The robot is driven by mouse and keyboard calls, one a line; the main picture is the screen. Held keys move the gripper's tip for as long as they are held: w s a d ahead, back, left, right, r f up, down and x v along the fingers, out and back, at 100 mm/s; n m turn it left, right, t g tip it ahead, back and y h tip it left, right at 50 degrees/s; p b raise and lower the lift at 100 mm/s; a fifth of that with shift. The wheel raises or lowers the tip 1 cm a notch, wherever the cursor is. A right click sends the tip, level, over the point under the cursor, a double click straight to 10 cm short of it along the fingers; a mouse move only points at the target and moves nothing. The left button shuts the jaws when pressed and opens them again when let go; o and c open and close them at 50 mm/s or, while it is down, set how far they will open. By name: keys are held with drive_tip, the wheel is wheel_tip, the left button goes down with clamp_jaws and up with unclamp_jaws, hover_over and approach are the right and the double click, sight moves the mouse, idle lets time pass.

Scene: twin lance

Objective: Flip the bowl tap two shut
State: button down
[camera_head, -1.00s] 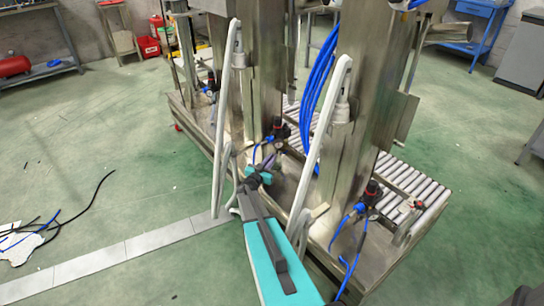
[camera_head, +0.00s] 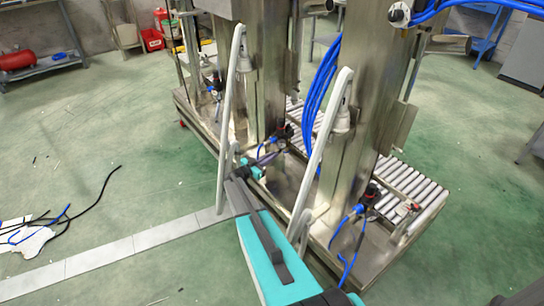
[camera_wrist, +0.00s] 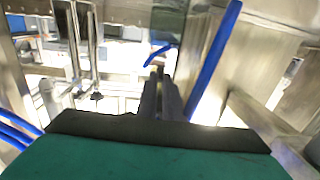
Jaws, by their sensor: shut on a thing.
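My gripper (camera_head: 268,157) reaches in low beside the middle regulator (camera_head: 284,130), which has a dark body and a red mark. In the wrist view my gripper's dark fingers (camera_wrist: 160,92) are close together and point away from the camera. They are shut on a small part at their tips. The bowl tap itself is too small and too covered by the fingers to make out, and its angle cannot be told. A short blue hose (camera_wrist: 157,54) shows just beyond the fingertips.
A blue tube (camera_wrist: 215,60) runs close right of the fingers. Open green floor lies left.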

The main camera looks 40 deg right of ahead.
drive_tip(key=shift+w+d+r+m+g, duration=0.1)
drive_tip(key=shift+w+m+g, duration=0.4)
drive_tip(key=shift+g, duration=0.4)
drive_tip(key=shift+s, duration=0.15)
drive_tip(key=c, duration=1.9)
unclamp_jaws()
drive_tip(key=w+a, duration=0.1)
drive_tip(key=a, duration=1.2)
drive_tip(key=shift+w+a+p, duration=0.3)
drive_tip(key=shift+a+p, duration=0.05)
drive_tip(key=shift+a, duration=0.05)
